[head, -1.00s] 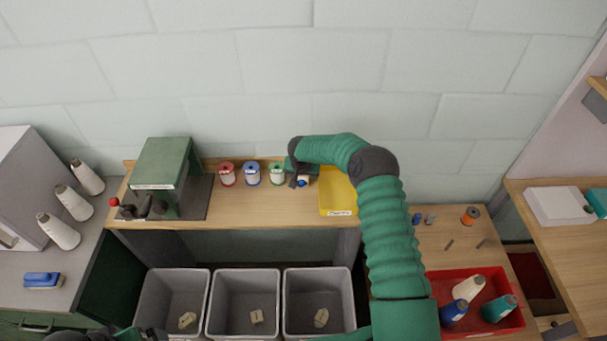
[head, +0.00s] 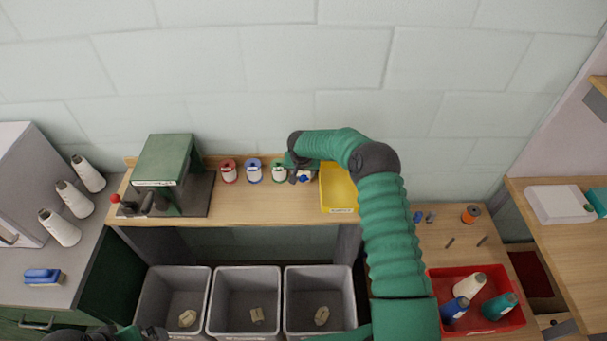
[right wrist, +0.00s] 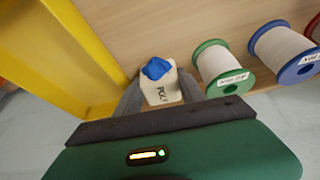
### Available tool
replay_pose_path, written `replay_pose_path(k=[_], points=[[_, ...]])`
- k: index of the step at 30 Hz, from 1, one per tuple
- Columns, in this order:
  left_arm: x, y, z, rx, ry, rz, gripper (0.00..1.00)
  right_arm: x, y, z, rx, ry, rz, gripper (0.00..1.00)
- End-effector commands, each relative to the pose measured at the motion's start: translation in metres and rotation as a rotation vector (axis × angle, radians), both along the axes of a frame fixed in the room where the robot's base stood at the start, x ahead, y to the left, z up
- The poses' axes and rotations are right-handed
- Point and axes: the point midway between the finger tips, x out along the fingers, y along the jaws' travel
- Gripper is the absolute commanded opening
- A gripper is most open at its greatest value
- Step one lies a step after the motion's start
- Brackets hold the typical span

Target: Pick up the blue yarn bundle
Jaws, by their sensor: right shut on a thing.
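The blue yarn bundle (head: 304,179) is a small blue lump on the wooden shelf's right part in the head view, next to the yellow bin. In the right wrist view the blue yarn (right wrist: 157,68) sits on a white piece (right wrist: 161,88) marked "POLY". My right gripper (head: 299,178) is shut on this bundle, with one grey finger on each side in the wrist view (right wrist: 160,95). A dark part of my left arm shows at the bottom left edge of the head view; its fingers cannot be made out.
Red (head: 228,172), blue (head: 253,171) and green (head: 279,172) rimmed spools stand left of the gripper. The yellow bin (head: 338,200) is close on its right. A green machine (head: 165,165) stands further left. Grey bins (head: 247,274) sit below; a red tray (head: 478,300) is at right.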

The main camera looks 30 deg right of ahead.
Motion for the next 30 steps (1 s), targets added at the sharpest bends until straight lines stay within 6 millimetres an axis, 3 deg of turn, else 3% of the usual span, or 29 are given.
replay_pose_path(k=[4,21,30], points=[[0.000,0.000,-0.014,0.000,0.000,0.000,1.00,0.001,0.000,0.024,-0.002,-0.006,0.001,0.08],[0.000,0.000,-0.056,0.000,0.000,0.000,1.00,-0.117,0.063,0.034,-0.001,-0.003,0.001,0.08],[0.000,0.000,-0.062,0.000,0.000,0.000,1.00,-0.141,0.075,0.039,0.002,-0.001,0.000,0.08]])
